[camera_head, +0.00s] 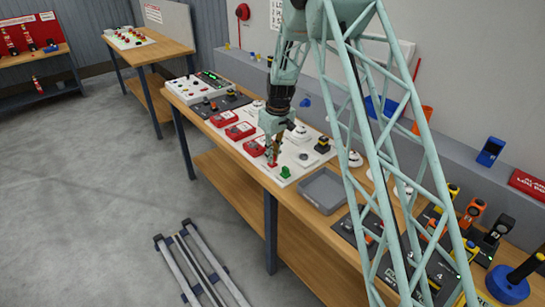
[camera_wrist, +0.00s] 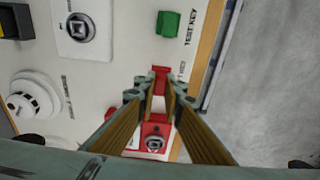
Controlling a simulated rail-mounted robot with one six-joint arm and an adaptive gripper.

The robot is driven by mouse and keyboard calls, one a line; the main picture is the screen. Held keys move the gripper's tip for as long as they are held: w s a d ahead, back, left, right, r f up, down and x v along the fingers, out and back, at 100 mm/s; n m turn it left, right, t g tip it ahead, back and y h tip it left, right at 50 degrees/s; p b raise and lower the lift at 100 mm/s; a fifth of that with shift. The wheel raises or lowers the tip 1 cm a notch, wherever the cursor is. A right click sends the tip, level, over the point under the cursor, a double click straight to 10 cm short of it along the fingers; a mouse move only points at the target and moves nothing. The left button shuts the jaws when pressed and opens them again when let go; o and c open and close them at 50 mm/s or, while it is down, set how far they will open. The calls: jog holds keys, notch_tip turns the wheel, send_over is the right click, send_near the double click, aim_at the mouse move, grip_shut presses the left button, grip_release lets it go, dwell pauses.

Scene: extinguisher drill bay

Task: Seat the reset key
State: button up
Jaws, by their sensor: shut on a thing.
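My gripper (camera_wrist: 160,92) points down at the white board (camera_wrist: 120,75) and is shut on a red key (camera_wrist: 160,76). In the head view my gripper (camera_head: 272,152) is at the board's near end, with the red key (camera_head: 272,164) low at its tips. I cannot tell whether the key touches the board. A green key (camera_wrist: 168,23), beside the printed words TEST KEY, stands just past it. A round metal lock with a square centre (camera_wrist: 80,28) sits on a white plate at upper left. A red unit with a round metal fitting (camera_wrist: 154,136) shows between my fingers.
Red call-point boxes (camera_head: 240,130) line the board, and a white detector (camera_wrist: 32,97) stands left of my gripper. A grey tray (camera_head: 312,194) lies beside the board on the wooden bench. The bench edge (camera_wrist: 207,55) is close on the right, with open floor beyond.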

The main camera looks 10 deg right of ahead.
jog(key=shift+f, duration=0.4)
dwell(0.5)
jog(key=o, duration=0.7)
jog(key=o, duration=0.4)
jog(key=shift+r, duration=0.15)
jog(key=shift+r+p, duration=0.85)
jog(key=shift+r, duration=2.45)
